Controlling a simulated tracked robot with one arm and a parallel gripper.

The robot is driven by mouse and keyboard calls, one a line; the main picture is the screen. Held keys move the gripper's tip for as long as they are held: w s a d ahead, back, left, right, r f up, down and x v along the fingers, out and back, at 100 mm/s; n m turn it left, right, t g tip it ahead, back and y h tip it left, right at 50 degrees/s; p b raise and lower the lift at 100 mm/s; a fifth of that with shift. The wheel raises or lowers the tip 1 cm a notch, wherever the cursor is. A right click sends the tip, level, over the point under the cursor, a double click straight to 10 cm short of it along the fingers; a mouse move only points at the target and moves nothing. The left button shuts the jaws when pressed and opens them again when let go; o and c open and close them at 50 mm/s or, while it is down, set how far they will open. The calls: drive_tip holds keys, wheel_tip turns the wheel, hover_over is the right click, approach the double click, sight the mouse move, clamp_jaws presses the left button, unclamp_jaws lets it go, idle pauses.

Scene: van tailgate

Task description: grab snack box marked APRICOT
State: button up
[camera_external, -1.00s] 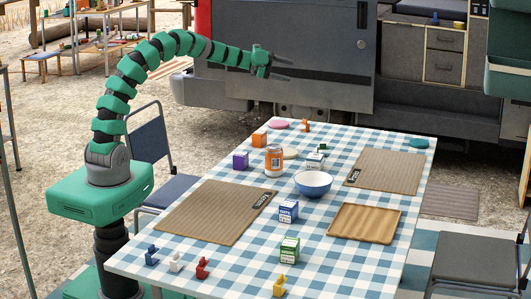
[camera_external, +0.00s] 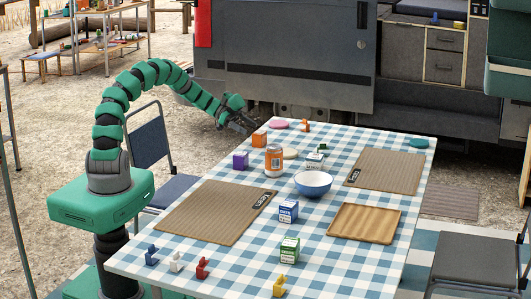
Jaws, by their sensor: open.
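Several small snack boxes stand on the checked table (camera_external: 225,262). An orange box (camera_external: 259,140) is at the far left edge, and a purple box (camera_external: 240,160) stands just in front of it. A blue-and-white box (camera_external: 288,211), a green-and-white box (camera_external: 289,250) and another green-and-white box (camera_external: 315,160) stand further along. Their lettering is too small for me to read, so I cannot tell from print which says APRICOT. My gripper (camera_external: 250,125) is open and empty, pointing down and right, just above and behind the orange box. Contact is not visible.
An orange-labelled jar (camera_external: 274,161) stands right of the purple box. A blue bowl (camera_external: 313,184), a wooden tray (camera_external: 364,223) and two brown mats (camera_external: 210,212) (camera_external: 386,170) lie on the table. Small coloured figures (camera_external: 202,268) line the front edge. A chair (camera_external: 150,140) stands near my arm.

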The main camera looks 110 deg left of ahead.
sight(264, 138)
drive_tip(key=x, duration=0.4)
drive_tip(key=shift+b+x, duration=1.2)
drive_tip(key=shift+x, duration=1.35)
drive_tip(key=shift+s+d+f, duration=0.1)
drive_tip(key=shift+d+f, duration=0.1)
drive_tip(key=c, duration=1.1)
